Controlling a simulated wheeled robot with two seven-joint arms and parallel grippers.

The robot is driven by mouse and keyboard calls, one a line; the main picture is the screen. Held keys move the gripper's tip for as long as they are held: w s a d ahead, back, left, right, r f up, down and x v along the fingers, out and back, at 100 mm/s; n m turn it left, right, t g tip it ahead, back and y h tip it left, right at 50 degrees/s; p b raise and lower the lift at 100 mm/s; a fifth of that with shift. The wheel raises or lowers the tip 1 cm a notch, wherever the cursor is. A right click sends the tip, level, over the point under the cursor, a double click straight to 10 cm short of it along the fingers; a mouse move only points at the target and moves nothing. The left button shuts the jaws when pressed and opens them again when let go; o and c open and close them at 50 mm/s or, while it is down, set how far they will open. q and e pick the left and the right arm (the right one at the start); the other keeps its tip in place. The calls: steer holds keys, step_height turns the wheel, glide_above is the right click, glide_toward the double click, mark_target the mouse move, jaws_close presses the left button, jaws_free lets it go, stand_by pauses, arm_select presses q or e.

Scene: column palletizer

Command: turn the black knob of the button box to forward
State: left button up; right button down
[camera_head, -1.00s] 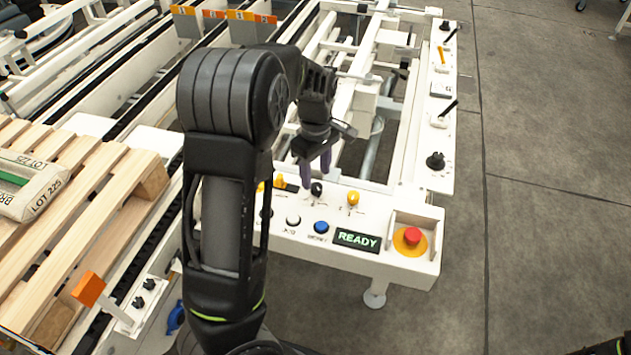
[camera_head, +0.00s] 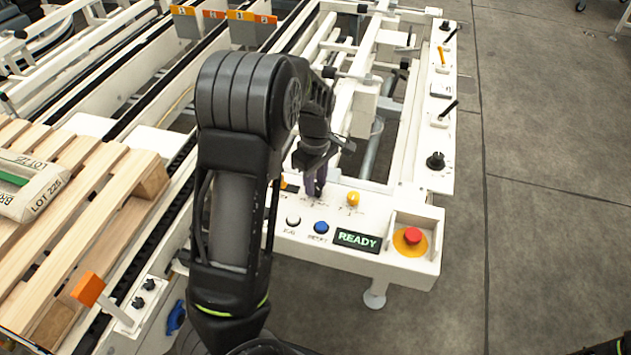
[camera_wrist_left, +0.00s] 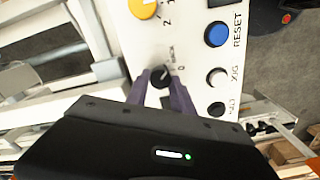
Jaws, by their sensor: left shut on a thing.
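The button box (camera_head: 391,268) is a white panel at the front end of the machine frame. My left gripper (camera_head: 316,190) comes down onto it from above, its fingers at the black knob, which they hide in the head view. In the left wrist view the black knob (camera_wrist_left: 160,76) sits between the two purple-grey fingertips (camera_wrist_left: 163,80), and the gripper is shut on it. The knob's pointer direction is too small to tell. My right gripper is not in view.
Near the knob are a yellow knob (camera_head: 353,199), a white button (camera_head: 293,220), a blue button (camera_head: 321,227) and a green READY display (camera_head: 357,239). A red emergency button (camera_head: 412,236) stands at the right end. A wooden pallet (camera_head: 112,215) with a sack lies left.

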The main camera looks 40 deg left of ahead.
arm_select(q)
jaws_close()
steer(key=shift+m, duration=0.6)
steer(key=m, duration=0.2)
steer(key=shift+m, duration=0.3)
steer(key=m, duration=0.4)
steer(key=shift+w+m+b, duration=0.1)
steer(key=shift+m+b, duration=0.2)
steer(key=shift+b, duration=0.05)
steer(key=m, duration=0.5)
steer(key=shift+d+b, duration=0.1)
steer(key=shift+b, duration=0.3)
steer(key=m, duration=0.4)
steer(key=shift+m, duration=0.3)
steer(key=o, duration=0.8)
jaws_free()
